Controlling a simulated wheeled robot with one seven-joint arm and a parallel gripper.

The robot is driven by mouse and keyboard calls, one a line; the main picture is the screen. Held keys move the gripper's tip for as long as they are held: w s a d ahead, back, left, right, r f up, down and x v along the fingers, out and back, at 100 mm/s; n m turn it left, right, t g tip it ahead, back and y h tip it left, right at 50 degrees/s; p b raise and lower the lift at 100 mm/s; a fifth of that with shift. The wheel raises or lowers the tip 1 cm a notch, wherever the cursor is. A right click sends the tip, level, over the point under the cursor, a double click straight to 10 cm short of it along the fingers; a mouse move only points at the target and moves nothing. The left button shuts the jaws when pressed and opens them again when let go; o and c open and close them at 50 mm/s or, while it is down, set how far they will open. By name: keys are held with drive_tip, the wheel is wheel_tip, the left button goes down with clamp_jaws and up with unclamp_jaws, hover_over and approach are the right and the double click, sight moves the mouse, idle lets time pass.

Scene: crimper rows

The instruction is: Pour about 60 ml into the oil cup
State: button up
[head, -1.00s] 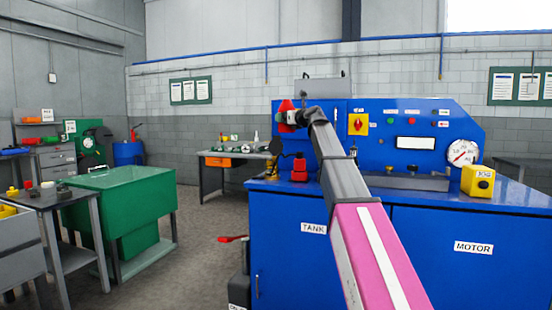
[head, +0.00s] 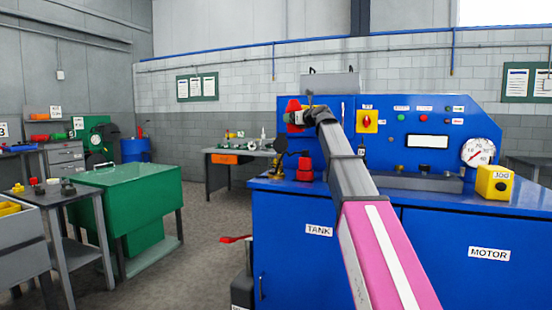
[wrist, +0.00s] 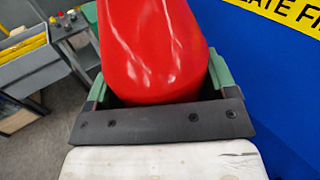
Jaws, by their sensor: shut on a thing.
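My gripper (head: 303,116) is held out over the left end of the blue TANK and MOTOR cabinet (head: 277,235), above its top. It is shut on a red container (head: 293,108). In the wrist view the smooth, rounded red container (wrist: 155,50) fills the space between the green finger pads; its mouth and contents are out of sight. A smaller red, stepped object (head: 305,170) stands on the cabinet top below my gripper, apart from it. I cannot tell whether this is the oil cup. A dark rounded part (head: 280,145) shows just left of it.
A blue control panel (head: 400,130) with a gauge (head: 478,152) rises behind my arm. A yellow JOG box (head: 494,183) sits at the right of the top. A green table (head: 125,185) stands left, a workbench (head: 240,155) behind. Floor between them is clear.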

sight(293, 127)
drive_tip(key=shift+s+a+f+n, duration=0.1)
drive_tip(key=shift+a+f+n, duration=0.05)
drive_tip(key=shift+f+n, duration=0.5)
drive_tip(key=shift+s+a+f+n+h, duration=0.1)
drive_tip(key=shift+a+f+n+h, duration=0.2)
drive_tip(key=shift+f+n, duration=0.35)
drive_tip(key=n, duration=0.1)
drive_tip(key=a+n, duration=0.1)
drive_tip(key=n, duration=0.1)
drive_tip(key=shift+s+r+g+h, duration=0.2)
drive_tip(key=shift+g+h, duration=0.1)
drive_tip(key=shift+h, duration=0.1)
drive_tip(key=shift+d+f+n+h, duration=0.15)
drive_tip(key=shift+n+h, duration=0.15)
drive_tip(key=shift+n, duration=0.5)
drive_tip(key=shift+w+d+f+n+h, duration=0.2)
drive_tip(key=shift+d+n+h, duration=0.1)
drive_tip(key=shift+n, duration=0.4)
drive_tip(key=shift+d+f+n+h, duration=0.1)
drive_tip(key=shift+f+n+h, duration=0.25)
drive_tip(key=shift+n, duration=0.45)
drive_tip(key=shift+f+n+h, duration=0.3)
drive_tip(key=shift+n+h, duration=0.15)
drive_tip(key=shift+n, duration=0.65)
drive_tip(key=shift+r+n+h, duration=0.3)
drive_tip(key=shift+r+n, duration=0.3)
drive_tip(key=shift+n, duration=0.2)
drive_tip(key=shift+f+n, duration=0.1)
drive_tip(key=shift+n, duration=0.2)
